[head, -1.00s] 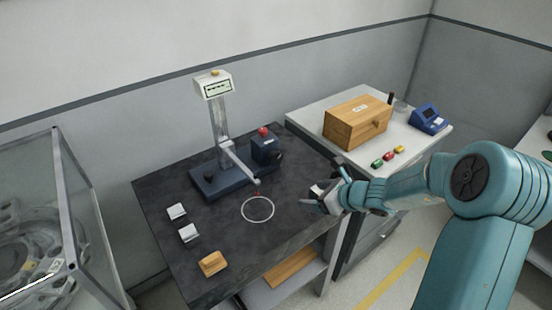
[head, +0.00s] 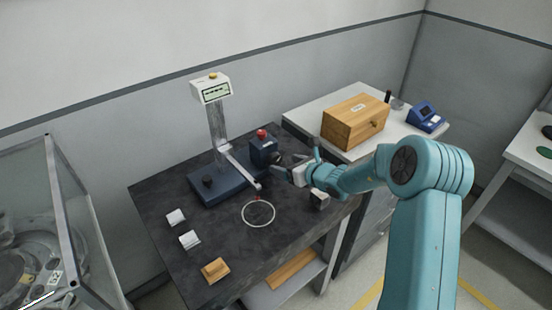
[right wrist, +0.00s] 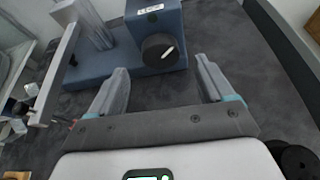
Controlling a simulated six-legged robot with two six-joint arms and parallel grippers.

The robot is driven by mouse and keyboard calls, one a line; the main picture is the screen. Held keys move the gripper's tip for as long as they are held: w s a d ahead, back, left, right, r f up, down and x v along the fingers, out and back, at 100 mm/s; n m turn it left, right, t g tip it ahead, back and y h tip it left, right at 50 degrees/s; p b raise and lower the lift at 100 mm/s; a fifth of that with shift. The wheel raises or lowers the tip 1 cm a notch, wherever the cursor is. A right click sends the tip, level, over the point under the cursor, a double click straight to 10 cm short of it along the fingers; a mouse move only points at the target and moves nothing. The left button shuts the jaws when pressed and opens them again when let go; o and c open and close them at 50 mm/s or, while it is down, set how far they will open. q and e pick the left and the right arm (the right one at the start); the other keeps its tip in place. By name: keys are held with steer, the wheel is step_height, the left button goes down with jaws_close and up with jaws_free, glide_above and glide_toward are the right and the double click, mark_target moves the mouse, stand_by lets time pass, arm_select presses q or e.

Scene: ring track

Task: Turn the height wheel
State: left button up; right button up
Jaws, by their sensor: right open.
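The black height wheel (right wrist: 158,50), with a white mark on its face, sits on the blue housing (right wrist: 152,22) of the height gauge. In the head view the wheel (head: 277,158) is small and partly behind my gripper, and the blue housing (head: 263,149) carries a red button on top. My right gripper (head: 284,169) is open and empty beside the wheel. In the right wrist view its two fingers (right wrist: 160,70) are spread either side of the wheel's line, with the wheel ahead and apart from them. My left gripper is not in view.
The gauge's column (head: 216,125) carries a display (head: 211,90), and its arm reaches out above the dark table (head: 180,240). A wooden box (head: 350,130) stands on the adjoining light counter.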

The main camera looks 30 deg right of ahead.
mark_target(276, 161)
steer(key=p+x, duration=0.1)
steer(key=x, duration=0.5)
steer(key=shift+d+f, duration=0.1)
steer(key=c, duration=1)
